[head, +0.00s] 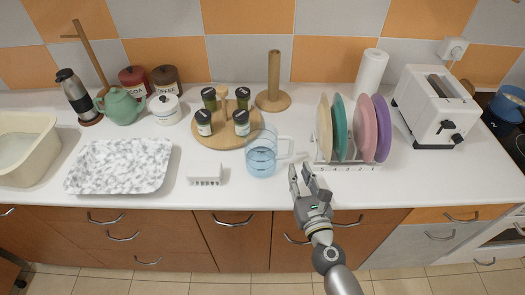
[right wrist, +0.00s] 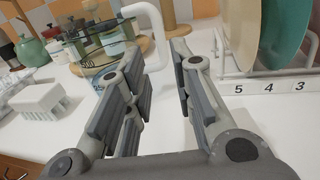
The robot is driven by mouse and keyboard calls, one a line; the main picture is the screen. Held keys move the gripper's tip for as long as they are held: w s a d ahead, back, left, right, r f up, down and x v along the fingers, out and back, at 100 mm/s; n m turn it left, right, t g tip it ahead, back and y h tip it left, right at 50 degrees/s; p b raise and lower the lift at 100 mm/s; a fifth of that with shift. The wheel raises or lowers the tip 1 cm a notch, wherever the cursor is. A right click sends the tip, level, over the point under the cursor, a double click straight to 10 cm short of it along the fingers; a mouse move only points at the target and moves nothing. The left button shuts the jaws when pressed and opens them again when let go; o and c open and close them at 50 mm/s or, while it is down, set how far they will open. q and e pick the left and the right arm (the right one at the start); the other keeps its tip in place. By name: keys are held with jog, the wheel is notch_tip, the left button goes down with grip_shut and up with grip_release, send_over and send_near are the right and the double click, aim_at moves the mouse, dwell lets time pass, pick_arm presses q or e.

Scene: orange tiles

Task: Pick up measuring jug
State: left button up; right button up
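The measuring jug (head: 261,160) is clear, bluish and upright on the white counter, in front of the round wooden tray. Its pale handle (head: 285,150) points right. In the right wrist view the handle (right wrist: 158,32) shows beyond and between the fingertips, and the see-through jug body (right wrist: 98,46) is partly hidden by the left finger. My right gripper (head: 300,169) is open and empty, just to the front right of the handle; its spread fingers also fill the right wrist view (right wrist: 157,55). No contact with the jug is visible. My left gripper is not in view.
A plate rack (head: 345,167) with several upright plates stands close right of my right gripper. The counter front is mostly clear.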

aim_at(292, 147)
jog(key=w, duration=0.2)
jog(key=w+a, duration=0.1)
jog(key=w, duration=0.1)
jog(key=shift+w+p, duration=0.2)
jog(key=shift+p, duration=0.1)
jog(key=w, duration=0.1)
jog(key=w+r+p, duration=0.1)
jog(key=w, duration=0.2)
jog(key=shift+w+a+r, duration=0.15)
jog(key=shift+a, duration=0.1)
jog(key=shift+w+a, duration=0.1)
jog(key=shift+w, duration=0.4)
jog(key=shift+s, duration=0.1)
jog(key=shift+c, duration=0.5)
grip_shut()
